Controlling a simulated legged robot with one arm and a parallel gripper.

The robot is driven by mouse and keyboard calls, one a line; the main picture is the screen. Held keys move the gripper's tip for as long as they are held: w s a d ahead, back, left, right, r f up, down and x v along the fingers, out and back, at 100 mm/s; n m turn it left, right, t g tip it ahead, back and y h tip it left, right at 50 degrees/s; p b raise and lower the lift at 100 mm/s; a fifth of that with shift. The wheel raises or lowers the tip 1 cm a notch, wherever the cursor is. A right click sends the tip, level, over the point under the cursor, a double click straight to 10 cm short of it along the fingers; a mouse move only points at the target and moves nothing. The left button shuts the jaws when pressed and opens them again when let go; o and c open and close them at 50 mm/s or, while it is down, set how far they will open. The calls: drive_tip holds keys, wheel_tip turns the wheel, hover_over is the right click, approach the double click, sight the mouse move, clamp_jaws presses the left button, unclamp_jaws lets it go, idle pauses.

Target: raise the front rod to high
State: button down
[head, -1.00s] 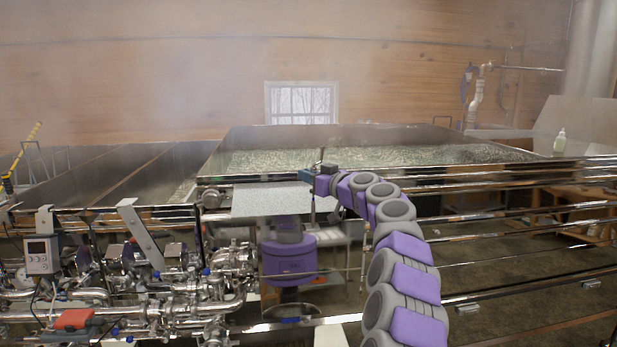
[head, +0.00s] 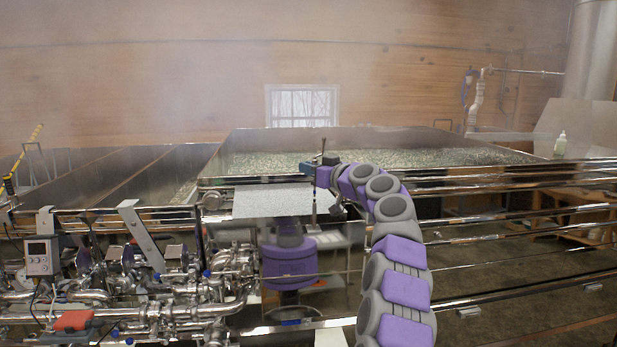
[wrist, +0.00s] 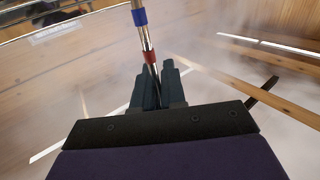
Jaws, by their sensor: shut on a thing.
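The front rod (wrist: 145,38) is a thin metal rod with a blue band and a red band in the wrist view. My gripper (wrist: 156,78) is shut on it just below the red band, with one dark finger on each side. In the head view my gripper (head: 318,168) is at the front edge of the pan, and the rod's top (head: 323,146) sticks up just above it. The rod's lower part shows below the gripper. The bands are too small to make out in the head view.
The wide steaming pan (head: 225,160) lies behind my gripper. A flat light panel (head: 272,203) and a purple round device (head: 288,262) are just left of the rod. Steel pipes and valves (head: 190,290) crowd the lower left. Horizontal rails (head: 500,207) run to the right.

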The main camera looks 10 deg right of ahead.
drive_tip(key=shift+r, duration=0.4)
drive_tip(key=c, duration=1.5)
unclamp_jaws()
drive_tip(key=shift+c, duration=0.2)
drive_tip(key=shift+o, duration=1.3)
drive_tip(key=shift+w+d, duration=0.15)
drive_tip(key=shift+d, duration=0.1)
drive_tip(key=shift+a+r, duration=0.1)
drive_tip(key=shift+r, duration=0.05)
drive_tip(key=f+b+v, duration=0.1)
drive_tip(key=b+v, duration=0.5)
drive_tip(key=v, duration=1.1)
drive_tip(key=shift+d, duration=0.4)
